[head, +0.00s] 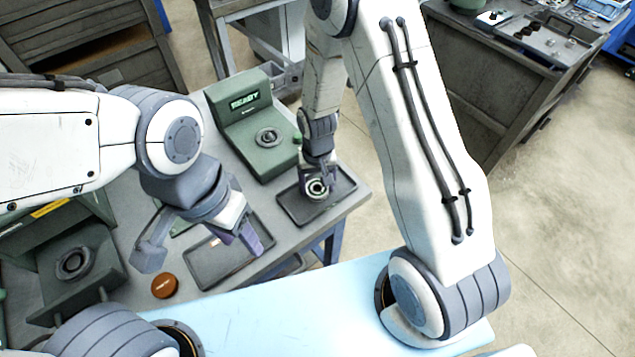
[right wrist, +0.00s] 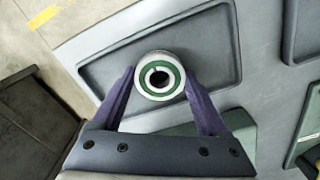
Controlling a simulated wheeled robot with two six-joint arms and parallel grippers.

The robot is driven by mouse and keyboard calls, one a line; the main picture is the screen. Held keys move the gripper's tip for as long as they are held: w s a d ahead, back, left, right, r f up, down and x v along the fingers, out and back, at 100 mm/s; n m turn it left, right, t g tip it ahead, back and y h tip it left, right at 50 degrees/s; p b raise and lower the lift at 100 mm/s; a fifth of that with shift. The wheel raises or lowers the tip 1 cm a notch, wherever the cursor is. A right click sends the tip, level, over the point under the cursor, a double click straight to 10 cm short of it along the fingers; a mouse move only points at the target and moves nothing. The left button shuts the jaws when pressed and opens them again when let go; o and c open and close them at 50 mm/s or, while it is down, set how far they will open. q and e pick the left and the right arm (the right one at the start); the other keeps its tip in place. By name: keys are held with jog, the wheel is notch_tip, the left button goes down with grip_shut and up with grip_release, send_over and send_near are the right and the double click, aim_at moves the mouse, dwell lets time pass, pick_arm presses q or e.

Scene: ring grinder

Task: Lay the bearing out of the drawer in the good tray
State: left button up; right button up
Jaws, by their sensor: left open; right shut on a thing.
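The bearing (head: 316,188), a pale ring with a green band and dark bore, is between the fingers of my right gripper (head: 318,178). In the right wrist view the bearing (right wrist: 160,64) sits between the purple fingertips of that gripper (right wrist: 162,92), which is shut on it. It is over a dark shallow tray (head: 342,188) at the table's right end; I cannot tell whether it touches the tray floor. That tray (right wrist: 215,50) looks otherwise empty. My left gripper (head: 203,250) is open and empty, above a second dark tray (head: 205,282). No readable label shows which tray is good.
A green machine (head: 262,135) with a READY screen stands behind the right tray. Another green machine (head: 95,265) is at the left. A brown round piece (head: 165,286) lies near the front edge. Drawer cabinets (head: 85,55) stand at the back left.

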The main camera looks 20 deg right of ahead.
jog(key=shift+f, duration=0.2)
jog(key=o, duration=1.5)
jog(key=shift+o, duration=0.2)
jog(key=shift+r, duration=0.25)
jog(key=shift+w+r, duration=0.1)
jog(key=shift+r, duration=0.25)
notch_tip(320, 180, up, 11)
jog(key=b, duration=0.2)
jog(key=s+a+r+n, duration=0.2)
jog(key=s+r+n, duration=0.1)
jog(key=s, duration=0.4)
jog(key=s+a+r+n, duration=0.2)
jog(key=s+a+r, duration=0.1)
jog(key=s, duration=0.4)
jog(key=s+a+r+n+y, duration=0.1)
jog(key=s+a+r+n, duration=0.2)
jog(key=s, duration=0.4)
jog(key=shift+n, duration=0.3)
